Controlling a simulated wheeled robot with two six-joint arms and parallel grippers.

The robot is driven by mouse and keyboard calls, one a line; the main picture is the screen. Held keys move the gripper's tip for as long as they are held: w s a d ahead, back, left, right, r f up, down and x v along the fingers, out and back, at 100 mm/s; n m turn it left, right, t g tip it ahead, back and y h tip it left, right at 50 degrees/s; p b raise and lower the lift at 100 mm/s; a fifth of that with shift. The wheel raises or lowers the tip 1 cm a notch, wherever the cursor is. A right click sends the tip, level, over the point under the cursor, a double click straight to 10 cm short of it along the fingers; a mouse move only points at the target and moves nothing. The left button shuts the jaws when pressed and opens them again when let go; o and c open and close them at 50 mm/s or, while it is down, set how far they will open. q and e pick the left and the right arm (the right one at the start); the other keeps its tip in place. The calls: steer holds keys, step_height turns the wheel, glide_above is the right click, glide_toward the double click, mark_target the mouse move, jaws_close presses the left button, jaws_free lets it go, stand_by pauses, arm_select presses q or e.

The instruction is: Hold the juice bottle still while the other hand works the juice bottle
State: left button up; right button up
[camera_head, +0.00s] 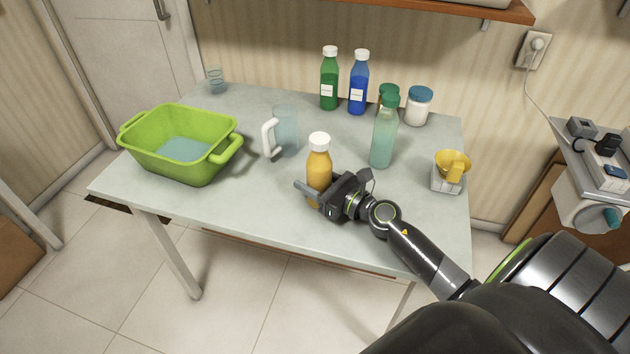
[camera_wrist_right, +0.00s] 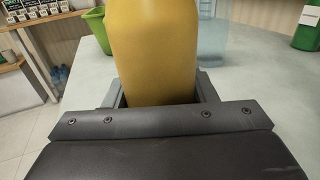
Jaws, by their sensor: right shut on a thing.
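The juice bottle (camera_head: 319,163) is orange-yellow with a white cap. It stands upright near the front middle of the table. My right gripper (camera_head: 317,192) is shut on its lower body, coming from the right. In the right wrist view the juice bottle (camera_wrist_right: 155,50) fills the space between the fingers of the right gripper (camera_wrist_right: 158,92), and its cap is out of the frame. My left gripper is not in view.
The front left is clear.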

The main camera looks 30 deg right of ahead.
mark_target(313, 149)
step_height(313, 149, up, 10)
steer(key=p, duration=0.6)
steer(key=shift+f, duration=0.2)
steer(key=o, duration=0.7)
steer(key=c, duration=1)
steer(key=shift+c, duration=0.2)
steer(key=s+a+r+n+y, duration=0.1)
steer(key=s+a+r, duration=0.1)
steer(key=s+a, duration=0.4)
steer(key=s+a+r+n+g+y, duration=0.1)
steer(key=s+a+r+y, duration=0.1)
steer(key=s+a, duration=0.4)
steer(key=shift+s+a+r, duration=0.2)
steer(key=shift+s+r, duration=0.25)
steer(key=shift+r, duration=0.4)
